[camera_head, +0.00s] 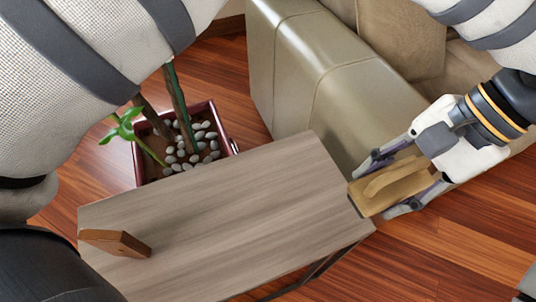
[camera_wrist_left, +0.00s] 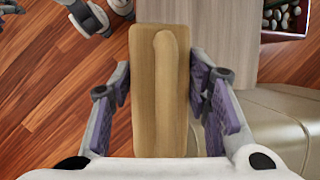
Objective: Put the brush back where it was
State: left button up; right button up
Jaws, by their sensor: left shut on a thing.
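The brush (camera_head: 394,186) is a tan wooden block with a raised rounded handle ridge. My left gripper (camera_head: 386,183) comes in from the right side of the head view and is shut on the brush, one finger along each long side. The brush appears level, at the right end of the grey-brown wooden table (camera_head: 240,210), its tip overlapping the table's corner in view. I cannot tell whether it touches the table. In the left wrist view the brush (camera_wrist_left: 160,95) lies lengthwise between the fingers, with the table (camera_wrist_left: 218,35) beyond. My right gripper is not clearly seen.
A brown wooden block (camera_head: 115,242) sits at the table's left end; the middle top is bare. A beige leather sofa (camera_head: 330,85) stands close behind the table. A red planter (camera_head: 140,160) with pebbles and green stems stands behind left. Wooden floor is open at right.

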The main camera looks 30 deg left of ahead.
pick_arm(q)
jog(key=shift+s+a, duration=0.15)
jog(key=shift+s, duration=0.05)
jog(key=shift+a, duration=0.25)
jog(key=a+f, duration=0.3)
jog(key=a, duration=0.1)
jog(key=s+a+f+p, duration=0.1)
jog(key=a+f, duration=0.3)
jog(key=a, duration=0.1)
jog(key=a+f, duration=0.3)
jog(key=a, duration=0.1)
jog(key=shift+s+a+f+p, duration=0.15)
jog(key=shift+a+p, duration=0.15)
jog(key=shift+d+f, duration=0.1)
jog(key=shift+f, duration=1.25)
pick_arm(e)
jog(key=shift+w+a+r, duration=0.4)
jog(key=shift+w+r, duration=0.05)
jog(key=shift+r, duration=0.25)
pick_arm(q)
jog(key=shift+f, duration=0.15)
jog(key=o, duration=1)
jog(key=shift+o, duration=0.2)
